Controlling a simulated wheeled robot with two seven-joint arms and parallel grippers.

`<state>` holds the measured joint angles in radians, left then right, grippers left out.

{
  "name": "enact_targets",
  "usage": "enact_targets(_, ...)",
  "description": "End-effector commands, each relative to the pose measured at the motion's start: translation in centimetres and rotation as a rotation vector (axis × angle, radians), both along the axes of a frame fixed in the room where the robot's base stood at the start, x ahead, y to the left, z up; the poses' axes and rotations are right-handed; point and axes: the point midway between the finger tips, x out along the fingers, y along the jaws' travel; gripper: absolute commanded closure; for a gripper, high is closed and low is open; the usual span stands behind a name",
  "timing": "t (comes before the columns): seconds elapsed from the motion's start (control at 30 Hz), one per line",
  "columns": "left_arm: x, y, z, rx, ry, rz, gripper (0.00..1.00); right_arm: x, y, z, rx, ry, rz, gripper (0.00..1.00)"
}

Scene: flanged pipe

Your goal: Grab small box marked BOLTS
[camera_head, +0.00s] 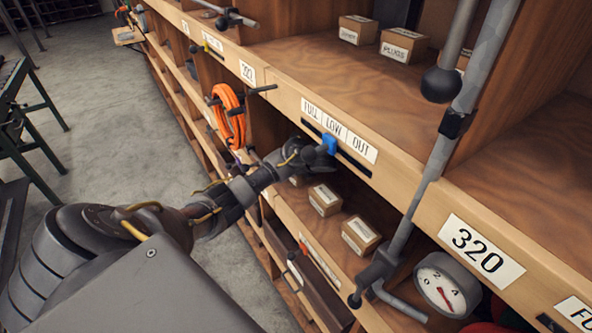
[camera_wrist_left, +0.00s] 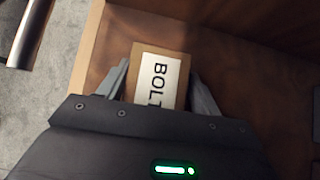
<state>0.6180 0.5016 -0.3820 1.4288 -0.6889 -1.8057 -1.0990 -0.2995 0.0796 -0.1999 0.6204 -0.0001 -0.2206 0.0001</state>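The small cardboard box marked BOLTS (camera_wrist_left: 157,78) shows in the left wrist view, with a white label whose last letters are hidden behind my gripper body. My left gripper (camera_wrist_left: 160,88) has one finger on each side of the box, spread about its width. Any gap at the sides is very small, and I cannot tell whether the fingers touch it. In the head view my left gripper (camera_head: 318,156) reaches into the lower shelf bay, close to a partly hidden box (camera_head: 297,181). My right gripper is not in view.
Two more labelled boxes, one (camera_head: 325,199) and another (camera_head: 360,235), stand to the right on the lower shelf. The upper shelf edge with a blue slider (camera_head: 329,144) is close to my left gripper. An orange coil (camera_head: 228,113) hangs left; a grey rod (camera_head: 440,165) stands right.

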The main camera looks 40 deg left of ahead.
Motion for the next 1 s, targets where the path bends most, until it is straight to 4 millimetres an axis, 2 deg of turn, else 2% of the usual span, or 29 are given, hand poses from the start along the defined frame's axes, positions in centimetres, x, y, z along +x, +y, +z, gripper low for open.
enact_targets(0.03, 0.0, 0.0, 0.0, 0.0, 0.001, 0.001, 0.42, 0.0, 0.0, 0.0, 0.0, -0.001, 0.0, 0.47)
enact_targets(0.3, -0.2, 0.2, 0.0, 0.001, 0.0, 0.004, 0.77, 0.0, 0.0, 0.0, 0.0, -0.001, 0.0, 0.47)
enact_targets(0.53, -0.2, 0.3, 0.2, 0.001, -0.001, 0.005, 0.77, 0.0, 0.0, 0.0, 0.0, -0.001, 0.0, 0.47)
enact_targets(0.63, -0.1, 0.2, 0.9, -0.001, -0.004, 0.006, 0.77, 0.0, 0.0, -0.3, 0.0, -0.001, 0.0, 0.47)
enact_targets(1.0, -0.2, 0.2, 7.8, -0.003, -0.005, 0.006, 0.77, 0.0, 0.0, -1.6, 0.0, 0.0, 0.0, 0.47)
